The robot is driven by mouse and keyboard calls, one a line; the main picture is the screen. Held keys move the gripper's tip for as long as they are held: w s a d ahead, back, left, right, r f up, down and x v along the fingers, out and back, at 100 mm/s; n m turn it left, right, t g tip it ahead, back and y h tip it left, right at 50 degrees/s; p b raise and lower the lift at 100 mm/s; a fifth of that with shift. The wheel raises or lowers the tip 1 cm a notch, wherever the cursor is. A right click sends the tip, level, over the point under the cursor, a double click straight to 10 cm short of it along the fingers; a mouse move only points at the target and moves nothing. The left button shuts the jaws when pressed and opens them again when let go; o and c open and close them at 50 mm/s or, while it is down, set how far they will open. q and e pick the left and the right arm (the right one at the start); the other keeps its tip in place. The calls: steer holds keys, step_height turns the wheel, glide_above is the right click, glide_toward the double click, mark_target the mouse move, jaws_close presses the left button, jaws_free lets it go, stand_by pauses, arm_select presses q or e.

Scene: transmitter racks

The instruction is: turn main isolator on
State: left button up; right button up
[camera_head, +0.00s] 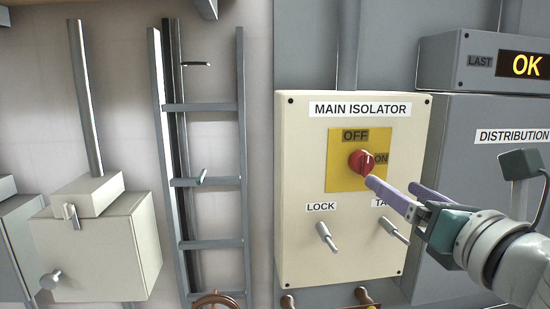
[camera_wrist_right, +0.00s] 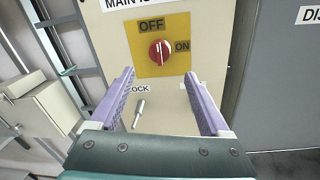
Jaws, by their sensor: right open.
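The main isolator is a cream panel (camera_head: 296,190) on the wall with a yellow plate (camera_head: 337,180). A red rotary knob (camera_head: 361,162) sits on the plate, with OFF above it and ON at its right. In the right wrist view the knob (camera_wrist_right: 159,53) has an upright ridge that seems to point towards OFF. My right gripper (camera_head: 393,185) is open and empty, with its two purple fingers pointing at the panel, just below and right of the knob in the head view. In the wrist view the knob lies beyond and between the fingertips, apart from them. My left gripper is out of view.
Two metal levers, at LOCK (camera_head: 325,238) and at the partly hidden tag label (camera_head: 393,230), stick out below the plate. A grey distribution cabinet (camera_head: 450,125) stands at the right. A ladder-like cable rack (camera_head: 210,185) and cream box (camera_head: 105,245) are left.

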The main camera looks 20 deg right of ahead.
mark_target(368, 169)
steer(key=w, duration=0.3)
steer(key=w+d, duration=0.1)
steer(key=w, duration=0.5)
steer(key=shift+w+d, duration=0.2)
steer(key=shift+d, duration=0.05)
jaws_close()
